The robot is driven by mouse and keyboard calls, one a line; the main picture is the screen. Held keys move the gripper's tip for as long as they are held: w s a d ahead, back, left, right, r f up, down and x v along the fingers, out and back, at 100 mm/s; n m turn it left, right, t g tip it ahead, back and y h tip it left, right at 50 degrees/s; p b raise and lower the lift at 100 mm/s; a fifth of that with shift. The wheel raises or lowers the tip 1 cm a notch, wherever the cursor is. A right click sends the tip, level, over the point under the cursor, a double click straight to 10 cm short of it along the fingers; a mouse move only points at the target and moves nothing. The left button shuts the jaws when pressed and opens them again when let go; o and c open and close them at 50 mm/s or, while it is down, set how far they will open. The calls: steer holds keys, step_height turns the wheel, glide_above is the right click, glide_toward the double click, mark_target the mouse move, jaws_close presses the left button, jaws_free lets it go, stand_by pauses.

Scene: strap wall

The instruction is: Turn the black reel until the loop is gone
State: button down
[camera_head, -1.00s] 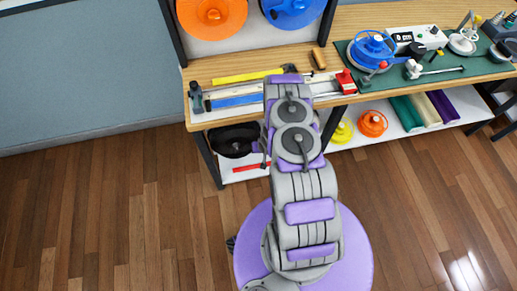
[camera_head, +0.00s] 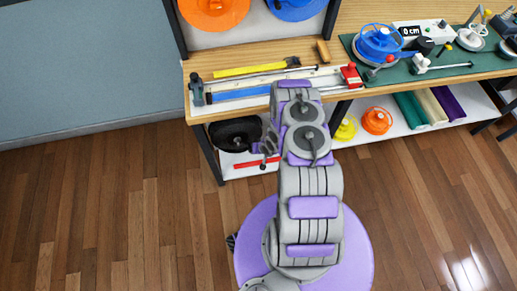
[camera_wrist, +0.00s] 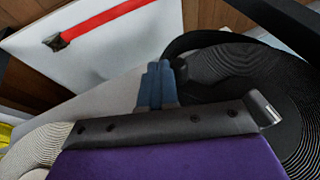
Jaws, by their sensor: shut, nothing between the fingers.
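The black reel (camera_head: 236,133) is on the lower shelf at the left end of the bench, left of my arm. In the wrist view its ribbed black coil (camera_wrist: 275,85) fills the right side. A black band (camera_wrist: 205,38) arcs out from the coil behind my fingertips; I cannot tell for certain whether it is the loop. My gripper (camera_wrist: 159,72) is shut and empty, its blue-grey fingers at the left edge of the reel; contact is unclear. In the head view my gripper (camera_head: 265,150) is small, beside the reel.
A red strip (camera_head: 255,163) lies on the white lower shelf (camera_head: 228,172). A pale ribbed coil (camera_wrist: 35,150) shows at lower left in the wrist view. The bench top (camera_head: 225,65) overhangs the shelf. Yellow and orange reels (camera_head: 377,120) stand to the right. The floor in front is clear.

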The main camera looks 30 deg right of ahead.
steer(key=shift+w+a+f, duration=0.3)
steer(key=shift+a+f, duration=0.45)
steer(key=shift+a, duration=0.15)
steer(key=shift+w+a+f, duration=0.25)
steer(key=shift+a+f, duration=0.5)
steer(key=shift+a, duration=0.15)
stand_by(0.8)
stand_by(0.7)
